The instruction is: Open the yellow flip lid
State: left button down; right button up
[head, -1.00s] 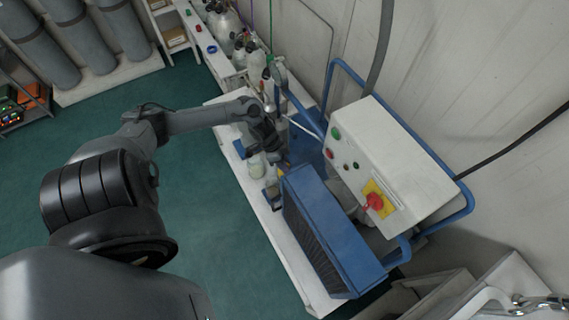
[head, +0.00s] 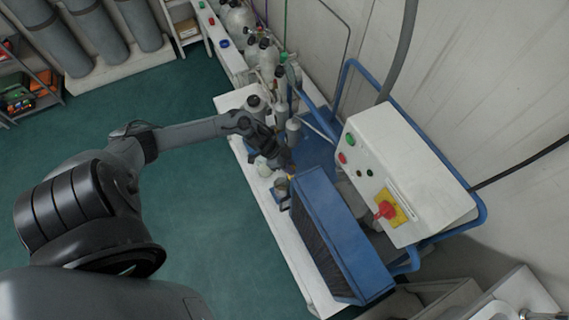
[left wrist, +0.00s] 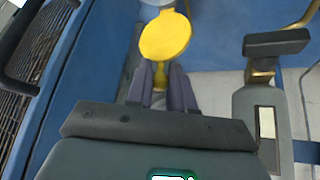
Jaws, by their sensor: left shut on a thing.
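The yellow flip lid (left wrist: 166,35) is a round disc with a narrow tab, at the upper middle of the left wrist view. Its face is turned toward the camera. My left gripper (left wrist: 161,82) has its two fingers closed around the tab just below the disc. A pale round surface (left wrist: 157,3) shows partly behind the lid at the top edge. In the head view my left gripper (head: 285,166) is low over the white bench, beside the corner of the blue box. The lid is too small to judge there. My right gripper is not in view.
The blue box with a dark grille (head: 345,245) stands close beside my left gripper. The grey control panel (head: 405,175) with a red knob is to its right. Bottles and cylinders (head: 268,60) stand behind. A grey lever-like part (left wrist: 262,105) is right of the fingers. The green floor is clear.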

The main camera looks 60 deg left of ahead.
pick_arm(q)
jog(key=c, duration=1.1)
grip_release()
jog(key=shift+s, duration=0.1)
jog(key=p+v, duration=0.3)
jog(key=v, duration=0.7)
jog(key=shift+a+r, duration=0.25)
jog(key=shift+r, duration=0.05)
jog(key=shift+s, duration=0.1)
